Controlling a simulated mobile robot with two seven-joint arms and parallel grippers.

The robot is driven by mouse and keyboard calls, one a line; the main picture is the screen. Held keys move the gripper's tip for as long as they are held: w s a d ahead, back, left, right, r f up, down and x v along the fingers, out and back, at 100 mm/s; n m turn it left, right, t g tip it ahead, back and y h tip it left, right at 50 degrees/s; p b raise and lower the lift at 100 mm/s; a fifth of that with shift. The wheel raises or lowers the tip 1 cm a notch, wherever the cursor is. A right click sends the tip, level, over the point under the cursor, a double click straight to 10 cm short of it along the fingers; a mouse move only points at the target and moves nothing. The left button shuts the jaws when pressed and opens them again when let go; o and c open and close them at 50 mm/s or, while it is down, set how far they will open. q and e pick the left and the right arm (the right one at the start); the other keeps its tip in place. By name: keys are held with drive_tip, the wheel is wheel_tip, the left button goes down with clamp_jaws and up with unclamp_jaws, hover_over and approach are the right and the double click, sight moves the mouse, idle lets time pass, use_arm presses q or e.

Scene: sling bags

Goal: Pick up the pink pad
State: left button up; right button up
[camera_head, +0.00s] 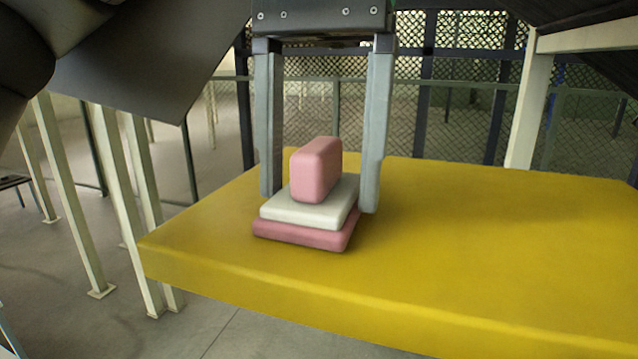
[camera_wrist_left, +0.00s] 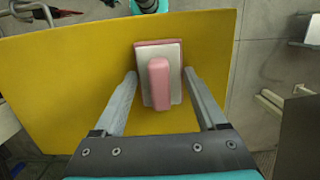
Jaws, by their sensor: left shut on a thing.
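The flat pink pad (camera_head: 297,235) lies at the bottom of a small stack on the yellow table, near its left end. A white pad (camera_head: 288,213) lies flat on it, and a narrow pink block (camera_head: 314,171) stands upright on top. The pink pad's edge shows around the white pad in the left wrist view (camera_wrist_left: 158,42). My left gripper (camera_head: 320,203) points down over the stack and is shut on the pink pad, one finger at each side. Gaps remain between the fingers and the pink block. The exact finger contact is partly hidden. My right gripper is out of view.
The yellow table (camera_head: 480,235) is clear to the right of the stack. Its front and left edges are close to the stack. Pale posts (camera_head: 75,190) stand on the floor at the left, and mesh fencing (camera_head: 470,110) runs behind the table.

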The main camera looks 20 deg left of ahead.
sight(318, 144)
use_arm(q)
drive_tip(key=shift+r, duration=0.15)
drive_tip(key=shift+r, duration=1.7)
drive_tip(key=s+d, duration=0.2)
drive_tip(key=d, duration=0.3)
drive_tip(key=s+d, duration=0.2)
drive_tip(key=d, duration=0.4)
drive_tip(key=s+d, duration=0.2)
drive_tip(key=d, duration=0.4)
drive_tip(key=shift+s+f, duration=0.1)
drive_tip(key=shift+s, duration=0.05)
drive_tip(key=o, duration=0.8)
drive_tip(key=c, duration=0.6)
